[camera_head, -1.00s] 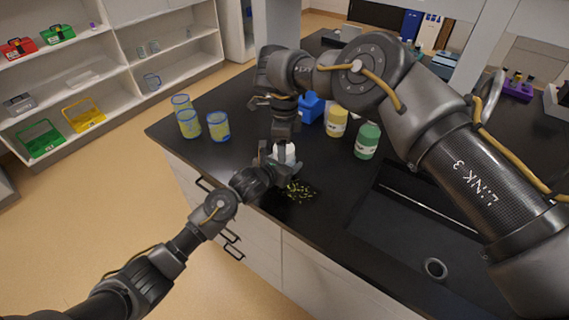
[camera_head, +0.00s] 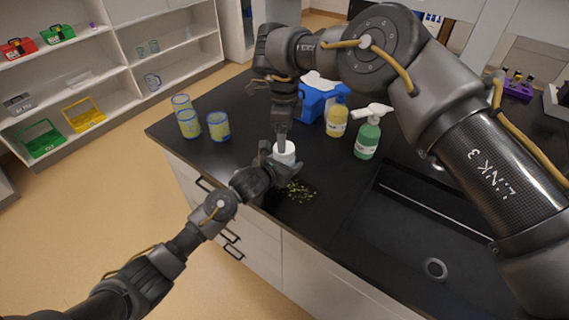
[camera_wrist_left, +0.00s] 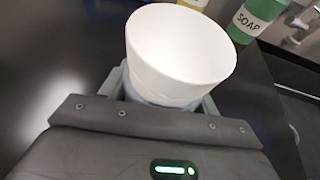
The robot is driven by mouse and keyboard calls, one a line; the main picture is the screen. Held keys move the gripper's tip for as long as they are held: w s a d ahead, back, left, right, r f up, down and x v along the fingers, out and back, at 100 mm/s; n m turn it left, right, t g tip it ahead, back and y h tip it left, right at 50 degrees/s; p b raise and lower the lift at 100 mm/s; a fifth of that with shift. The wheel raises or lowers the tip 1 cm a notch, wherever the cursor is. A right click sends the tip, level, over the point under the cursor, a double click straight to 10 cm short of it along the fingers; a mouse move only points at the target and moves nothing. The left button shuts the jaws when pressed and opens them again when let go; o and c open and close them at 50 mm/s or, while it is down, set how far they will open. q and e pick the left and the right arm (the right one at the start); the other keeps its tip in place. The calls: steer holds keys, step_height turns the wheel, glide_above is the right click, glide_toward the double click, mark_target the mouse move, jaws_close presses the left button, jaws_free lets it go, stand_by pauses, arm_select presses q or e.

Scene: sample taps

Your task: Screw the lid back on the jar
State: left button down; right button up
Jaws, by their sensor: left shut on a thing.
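A jar stands at the near edge of the black counter with a white, round, flat-topped piece, which looks like its lid (camera_head: 284,153), on top. In the left wrist view the white lid (camera_wrist_left: 180,48) sits on a paler grey-white jar body (camera_wrist_left: 155,97), mostly hidden below it. My left gripper (camera_head: 277,166) is shut around the jar from the left, below the white piece. My right gripper (camera_head: 282,136) points straight down over the white top. Its fingers show edge-on, so I cannot tell their opening or whether they touch the lid.
Yellowish bits (camera_head: 297,191) lie on the counter beside the jar. Several blue-rimmed cups (camera_head: 218,126) stand to the left. A yellow bottle (camera_head: 337,121), a green soap bottle (camera_head: 367,138) and a blue box (camera_head: 312,103) stand behind. A sink (camera_head: 420,235) lies at right.

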mark_target(284, 160)
step_height(284, 160, up, 4)
steer(key=n, duration=0.3)
steer(key=shift+f, duration=0.15)
steer(key=shift+w+f, duration=0.1)
steer(key=shift+f, duration=0.05)
steer(key=shift+f, duration=3.95)
